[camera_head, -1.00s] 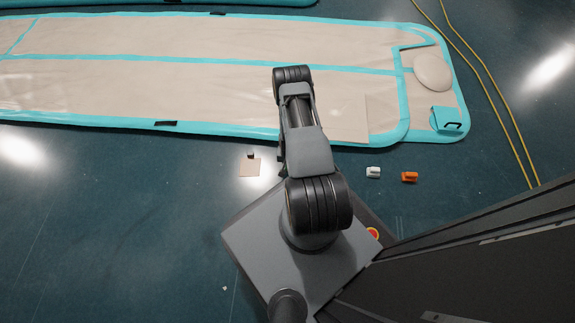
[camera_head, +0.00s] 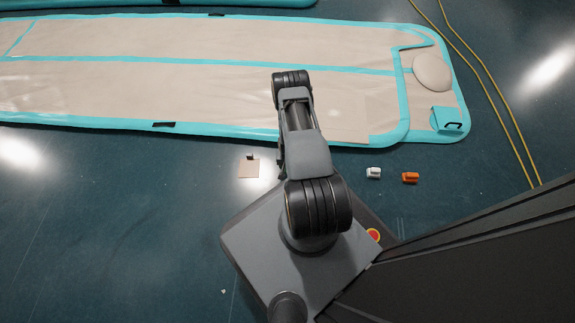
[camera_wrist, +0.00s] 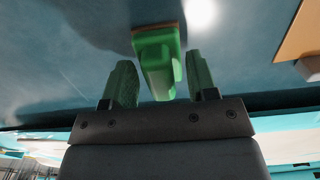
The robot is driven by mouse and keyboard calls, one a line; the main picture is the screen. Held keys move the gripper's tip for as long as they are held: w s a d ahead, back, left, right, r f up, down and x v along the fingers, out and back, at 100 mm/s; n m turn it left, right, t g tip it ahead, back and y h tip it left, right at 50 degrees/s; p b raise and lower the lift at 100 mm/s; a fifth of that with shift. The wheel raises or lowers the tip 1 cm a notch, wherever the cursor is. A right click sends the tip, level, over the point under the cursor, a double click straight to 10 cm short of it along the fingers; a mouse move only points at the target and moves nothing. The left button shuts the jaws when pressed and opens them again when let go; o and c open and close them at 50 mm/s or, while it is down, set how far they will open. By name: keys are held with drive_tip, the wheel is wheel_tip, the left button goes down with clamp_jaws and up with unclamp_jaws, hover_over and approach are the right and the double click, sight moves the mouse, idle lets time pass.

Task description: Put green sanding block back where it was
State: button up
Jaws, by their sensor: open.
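The green sanding block (camera_wrist: 158,58), with a thin brown base along its far edge, shows in the wrist view against the dark floor. My gripper (camera_wrist: 160,66) is open, with one finger on each side of the block's near part. Gaps show between the block and both fingers, so it is not gripped. I cannot tell whether its base touches the floor. In the head view my arm hides the block and my fingers.
A tan square sheet (camera_head: 249,169) with a small dark item at its edge lies left of my arm. A white block (camera_head: 373,173) and an orange block (camera_head: 410,178) lie to the right. The beige and teal inflatable track (camera_head: 180,90) lies beyond. Yellow cables (camera_head: 490,85) run at right.

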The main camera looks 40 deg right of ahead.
drive_tip(key=shift+r, duration=0.1)
drive_tip(key=w+a+r+n+p, duration=0.1)
drive_tip(key=w+a+r+p, duration=0.1)
drive_tip(key=r, duration=1.1)
drive_tip(key=w+a+r+n+t+p, duration=0.1)
drive_tip(key=w+a+r+n+p, duration=0.15)
drive_tip(key=r, duration=0.95)
drive_tip(key=w+a+r+p, duration=0.1)
drive_tip(key=w+a+r, duration=0.15)
drive_tip(key=r, duration=1.05)
drive_tip(key=s+a+r+n, duration=0.1)
drive_tip(key=s+a+r, duration=0.2)
drive_tip(key=r, duration=0.4)
drive_tip(key=s+a+r+n+t, duration=0.1)
drive_tip(key=s+a+r+n, duration=0.1)
drive_tip(key=s+a+r, duration=0.2)
drive_tip(key=s+a+r+n, duration=0.2)
drive_tip(key=s+a+r, duration=0.2)
drive_tip(key=r, duration=0.5)
drive_tip(key=shift+s+r+t, duration=0.3)
drive_tip(key=shift+s+r, duration=0.05)
drive_tip(key=shift+s, duration=0.85)
